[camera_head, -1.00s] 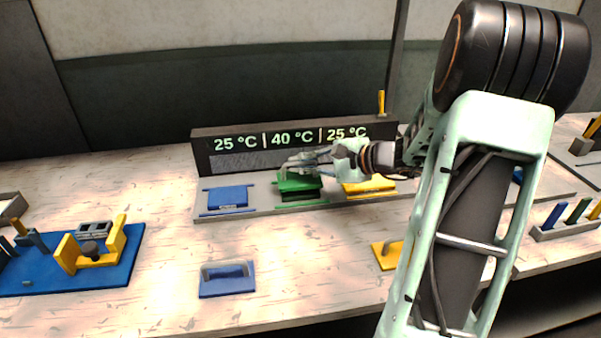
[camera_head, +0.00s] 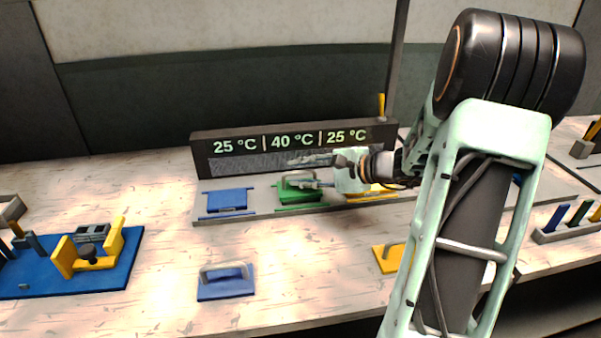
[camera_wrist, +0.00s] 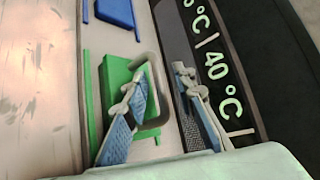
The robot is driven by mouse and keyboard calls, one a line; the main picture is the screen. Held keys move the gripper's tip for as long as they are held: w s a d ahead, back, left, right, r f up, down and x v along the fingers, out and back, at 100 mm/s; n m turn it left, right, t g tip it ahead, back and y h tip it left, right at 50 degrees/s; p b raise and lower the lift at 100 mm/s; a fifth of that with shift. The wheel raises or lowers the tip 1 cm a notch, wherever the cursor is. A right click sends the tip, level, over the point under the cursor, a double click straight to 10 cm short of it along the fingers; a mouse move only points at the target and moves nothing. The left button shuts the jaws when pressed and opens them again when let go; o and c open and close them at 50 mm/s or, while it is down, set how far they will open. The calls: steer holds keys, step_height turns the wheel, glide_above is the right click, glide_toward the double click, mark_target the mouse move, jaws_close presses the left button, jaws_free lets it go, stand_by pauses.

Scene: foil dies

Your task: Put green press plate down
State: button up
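The green press plate (camera_head: 300,195) lies flat at the middle station of the grey base (camera_head: 255,212), below the 40 °C readout. Its upright loop handle also shows in the wrist view, where the green plate (camera_wrist: 114,78) sits between green strips. My gripper (camera_head: 297,172) is open at the handle, with its fingers well apart. In the wrist view, my gripper (camera_wrist: 161,72) has one finger overlapping the handle and plate, and the other beside the display. Whether a finger touches the handle cannot be told. Part of the plate is hidden behind the finger.
A blue plate (camera_head: 228,199) lies at the left station and a yellow one (camera_head: 368,190) at the right, partly behind my gripper. The display panel (camera_head: 295,143) stands close behind. A blue handled piece (camera_head: 226,284) and a yellow one (camera_head: 386,259) lie in front, with clear table between.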

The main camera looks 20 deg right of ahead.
steer(key=shift+s+d+r, duration=0.1)
steer(key=shift+r, duration=0.1)
steer(key=v, duration=1.1)
steer(key=shift+s+d, duration=0.25)
steer(key=shift+s, duration=0.05)
steer(key=shift+r, duration=0.1)
